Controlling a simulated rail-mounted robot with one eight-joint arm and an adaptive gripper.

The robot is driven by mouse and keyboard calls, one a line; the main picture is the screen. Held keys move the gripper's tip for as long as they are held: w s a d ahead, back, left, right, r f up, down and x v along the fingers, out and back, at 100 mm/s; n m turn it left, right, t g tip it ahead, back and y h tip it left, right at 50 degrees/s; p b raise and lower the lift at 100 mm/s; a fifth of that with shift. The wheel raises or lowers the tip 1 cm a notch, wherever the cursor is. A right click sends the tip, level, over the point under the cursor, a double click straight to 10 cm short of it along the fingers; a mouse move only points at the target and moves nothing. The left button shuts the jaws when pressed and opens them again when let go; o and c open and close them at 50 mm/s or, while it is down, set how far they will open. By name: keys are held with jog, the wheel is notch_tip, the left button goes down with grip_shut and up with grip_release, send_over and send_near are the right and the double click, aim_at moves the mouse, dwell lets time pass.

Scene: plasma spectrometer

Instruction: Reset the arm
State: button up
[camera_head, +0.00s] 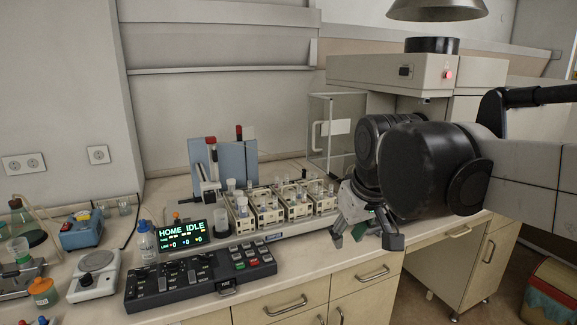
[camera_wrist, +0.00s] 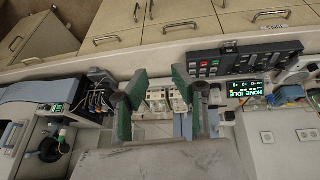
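My gripper (camera_head: 366,229) hangs at the end of my arm, to the right of the autosampler racks (camera_head: 281,203) and over the bench's front edge. Its fingers point down and stand apart. In the wrist view, my gripper (camera_wrist: 164,97) shows two green-padded fingers with a wide gap and nothing held between them. The racks (camera_wrist: 157,101) show beyond the fingers. My arm covers part of the bench on the right in the head view.
A lit display (camera_head: 182,237) reads "HOME IDLE". A black control panel (camera_head: 201,279) lies along the bench's front. A spectrometer cabinet (camera_head: 390,72) stands at the back right. A small scale (camera_head: 95,273), bottles and a blue device (camera_head: 82,230) stand at left.

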jog(key=s+d+f+m+t, duration=0.1)
jog(key=s+d+f+m, duration=0.1)
jog(key=s+d+f, duration=0.2)
jog(key=s+d+f+m+t, duration=0.1)
jog(key=s+d+f, duration=0.3)
jog(key=s, duration=0.7)
notch_tip(320, 180, down, 2)
jog(key=shift+d+f+m+h, duration=0.15)
jog(key=shift+m+h, duration=0.25)
jog(key=shift+m, duration=0.3)
